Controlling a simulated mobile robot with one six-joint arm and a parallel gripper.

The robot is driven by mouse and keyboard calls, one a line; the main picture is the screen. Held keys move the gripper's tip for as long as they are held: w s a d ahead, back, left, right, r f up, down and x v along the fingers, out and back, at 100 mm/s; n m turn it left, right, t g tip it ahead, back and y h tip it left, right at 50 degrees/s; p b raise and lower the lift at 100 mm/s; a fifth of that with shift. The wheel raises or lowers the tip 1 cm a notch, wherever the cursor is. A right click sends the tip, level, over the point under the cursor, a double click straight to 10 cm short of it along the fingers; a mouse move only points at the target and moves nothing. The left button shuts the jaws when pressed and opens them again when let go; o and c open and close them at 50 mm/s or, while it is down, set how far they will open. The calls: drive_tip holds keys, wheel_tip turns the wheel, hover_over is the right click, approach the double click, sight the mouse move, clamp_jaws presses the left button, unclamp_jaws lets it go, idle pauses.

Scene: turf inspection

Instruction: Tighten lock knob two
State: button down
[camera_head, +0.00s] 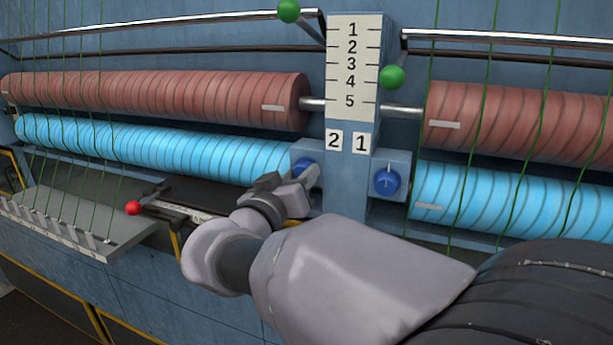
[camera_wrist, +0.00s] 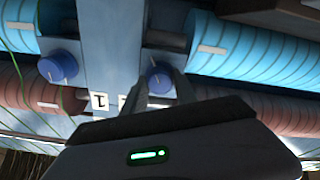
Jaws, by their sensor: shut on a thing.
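Lock knob two is a blue round knob (camera_head: 302,167) on a grey-blue block below the label 2 (camera_head: 334,140). In the wrist view, which is turned upside down, knob two (camera_wrist: 157,79) sits between the two fingers of my gripper (camera_wrist: 163,88). My gripper (camera_head: 309,176) is shut on it, and its fingers and wrist partly hide the knob in the head view. The other blue knob (camera_head: 387,181), below the label 1 (camera_head: 361,141), has a white line on its face. It also shows at left in the wrist view (camera_wrist: 58,66).
Red rolls (camera_head: 170,96) lie above light-blue rolls (camera_head: 170,145) on both sides of the numbered post (camera_head: 350,60). Green balls (camera_head: 289,11) sit on lever ends. A red-ended lever (camera_head: 134,208) and a grey tray (camera_head: 90,225) with green strands are at lower left.

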drive_tip(key=shift+f+n+b, duration=0.1)
drive_tip(key=shift+n+b, duration=0.2)
drive_tip(key=shift+b, duration=0.15)
drive_tip(key=shift+r+n+b, duration=0.2)
drive_tip(key=shift+n+b, duration=0.55)
drive_tip(key=shift+n, duration=13.85)
